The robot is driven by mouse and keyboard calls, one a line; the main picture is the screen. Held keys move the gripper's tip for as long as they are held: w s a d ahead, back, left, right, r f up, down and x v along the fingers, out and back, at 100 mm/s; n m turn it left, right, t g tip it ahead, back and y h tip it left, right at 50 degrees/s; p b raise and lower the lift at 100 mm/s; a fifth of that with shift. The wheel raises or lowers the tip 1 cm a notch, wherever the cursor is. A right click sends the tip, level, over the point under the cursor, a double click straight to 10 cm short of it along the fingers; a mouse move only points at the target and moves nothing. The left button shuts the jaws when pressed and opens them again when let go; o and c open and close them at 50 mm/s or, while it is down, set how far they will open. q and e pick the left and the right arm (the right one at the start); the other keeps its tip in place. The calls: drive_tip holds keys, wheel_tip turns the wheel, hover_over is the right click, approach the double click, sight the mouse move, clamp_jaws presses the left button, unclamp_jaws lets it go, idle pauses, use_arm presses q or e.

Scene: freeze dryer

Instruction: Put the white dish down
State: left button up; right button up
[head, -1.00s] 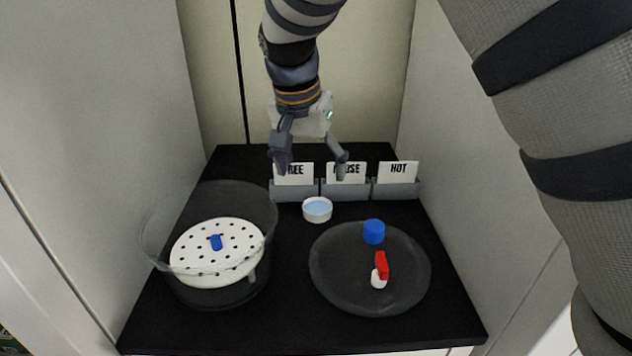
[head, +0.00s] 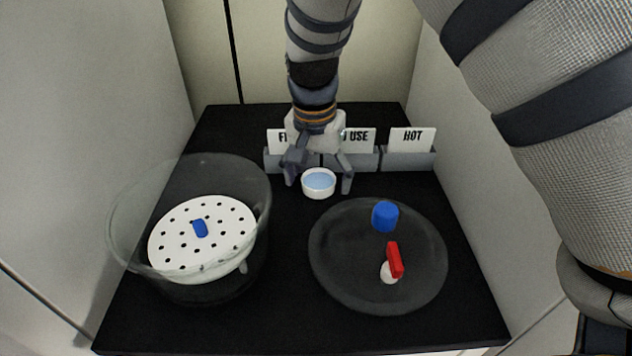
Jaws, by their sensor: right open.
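The small white dish (head: 319,190) with pale blue contents stands upright on the black table top (head: 290,320), in front of the card holders. My right gripper (head: 318,186) is open, pointing down, with one finger on each side of the dish. Whether the fingers touch the dish I cannot tell. My left gripper is not in the head view.
A dark round lid (head: 345,275) at right carries a blue knob (head: 385,216) and a red-handled valve (head: 395,262). Cards, one reading HOT (head: 411,140), stand behind.

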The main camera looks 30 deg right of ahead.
drive_tip(key=shift+r, duration=0.1)
drive_tip(key=c, duration=1.4)
drive_tip(key=shift+o, duration=0.2)
